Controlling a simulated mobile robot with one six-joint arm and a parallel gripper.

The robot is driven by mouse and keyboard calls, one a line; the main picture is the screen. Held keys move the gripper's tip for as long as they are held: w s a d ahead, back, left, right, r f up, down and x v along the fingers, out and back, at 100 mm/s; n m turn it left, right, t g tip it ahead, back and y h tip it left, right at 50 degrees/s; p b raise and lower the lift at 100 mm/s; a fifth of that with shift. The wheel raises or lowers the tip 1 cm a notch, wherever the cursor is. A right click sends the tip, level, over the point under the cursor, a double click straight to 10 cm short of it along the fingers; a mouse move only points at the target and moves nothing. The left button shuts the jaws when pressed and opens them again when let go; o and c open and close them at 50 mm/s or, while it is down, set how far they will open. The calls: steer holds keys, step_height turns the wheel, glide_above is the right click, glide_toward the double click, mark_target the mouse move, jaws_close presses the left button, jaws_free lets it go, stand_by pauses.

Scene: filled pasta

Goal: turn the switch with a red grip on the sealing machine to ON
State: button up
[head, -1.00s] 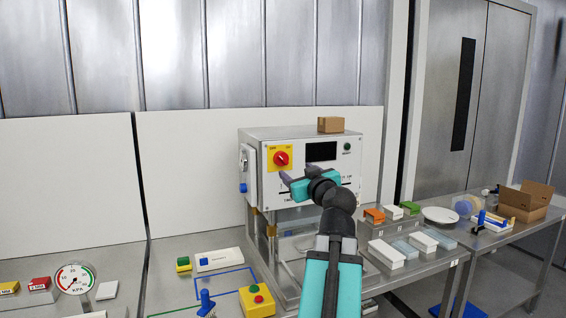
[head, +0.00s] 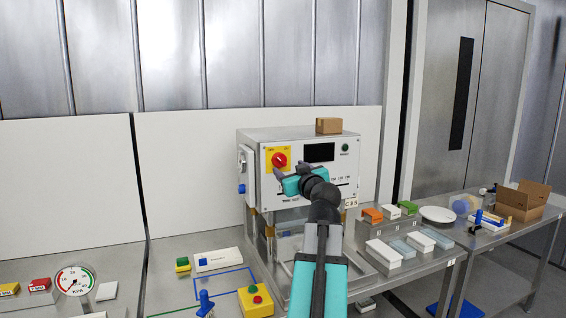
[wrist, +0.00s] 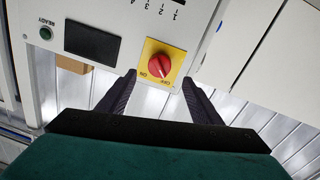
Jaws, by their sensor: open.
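The sealing machine (head: 337,178) is a white box on a metal frame. Its switch (head: 280,160) has a round red grip on a yellow plate, at the upper left of the front panel. In the wrist view, the picture is turned over and the red grip (wrist: 158,62) shows clear, with ON and OFF labels below it. I cannot tell for sure which label the grip points at. My gripper (head: 296,170) is open and empty, just below and right of the switch. In the wrist view, its dark fingers (wrist: 158,84) are spread on either side of the plate, apart from the grip.
A small cardboard box (head: 328,126) stands on the machine. A dark display (head: 320,152) and green READY button (head: 345,148) sit right of the switch. A yellow box with a red button (head: 256,302) is on the table below. White and coloured boxes stand right.

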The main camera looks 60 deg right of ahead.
mark_target(281, 163)
steer(key=shift+p+x, duration=1.2)
steer(key=shift+x, duration=2.9)
steer(key=c, duration=0.9)
steer(key=shift+a, duration=0.2)
steer(key=shift+c, duration=0.8)
steer(key=shift+d, duration=0.15)
